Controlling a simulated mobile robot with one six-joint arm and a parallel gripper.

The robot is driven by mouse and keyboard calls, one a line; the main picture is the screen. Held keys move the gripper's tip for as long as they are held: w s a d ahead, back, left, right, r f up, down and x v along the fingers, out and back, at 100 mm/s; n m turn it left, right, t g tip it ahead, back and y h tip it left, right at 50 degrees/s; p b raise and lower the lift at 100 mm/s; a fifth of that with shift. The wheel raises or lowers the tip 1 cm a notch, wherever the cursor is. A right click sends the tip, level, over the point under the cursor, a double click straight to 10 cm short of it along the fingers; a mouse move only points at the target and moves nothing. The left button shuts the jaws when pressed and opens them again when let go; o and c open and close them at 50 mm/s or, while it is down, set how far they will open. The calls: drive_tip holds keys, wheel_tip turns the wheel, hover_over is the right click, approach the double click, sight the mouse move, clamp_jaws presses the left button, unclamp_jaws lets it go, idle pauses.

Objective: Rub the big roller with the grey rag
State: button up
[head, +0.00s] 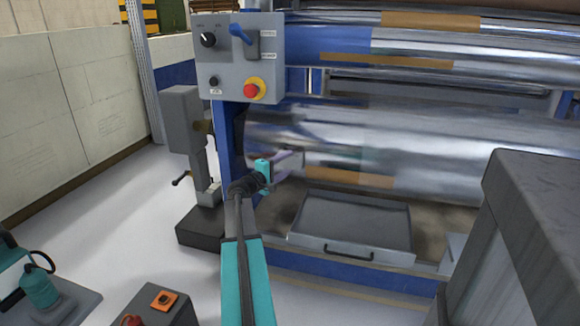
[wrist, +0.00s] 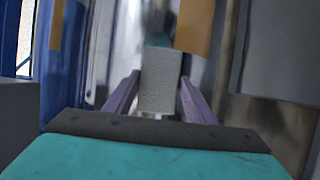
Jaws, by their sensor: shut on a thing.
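The big roller (head: 430,145) is the wide, shiny metal cylinder in the lower part of the machine, with a tan patch low on its left part. My gripper (head: 287,165) is in front of the roller's left end, its purple fingers pointing at it. In the wrist view the grey rag (wrist: 161,82), a pale, finely textured pad, sits between the two purple fingers, and my gripper is shut on it. Shiny metal and a tan strip show just beyond the rag. I cannot tell whether the rag touches the roller. In the head view the rag is not clearly visible.
A control box (head: 238,58) with a red stop button hangs above left of my gripper. A grey drawer tray (head: 350,222) lies below the roller. A dark grey cabinet (head: 525,235) stands close on the right. The pale floor at left is mostly open.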

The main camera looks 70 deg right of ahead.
drive_tip(key=shift+a, duration=0.15)
drive_tip(key=shift+s+a+b, duration=0.15)
drive_tip(key=shift+a+b, duration=0.4)
drive_tip(key=shift+a, duration=2.35)
drive_tip(key=shift+a, duration=0.1)
drive_tip(key=shift+s+a+b, duration=0.1)
drive_tip(key=shift+a+b, duration=0.35)
drive_tip(key=shift+a, duration=0.95)
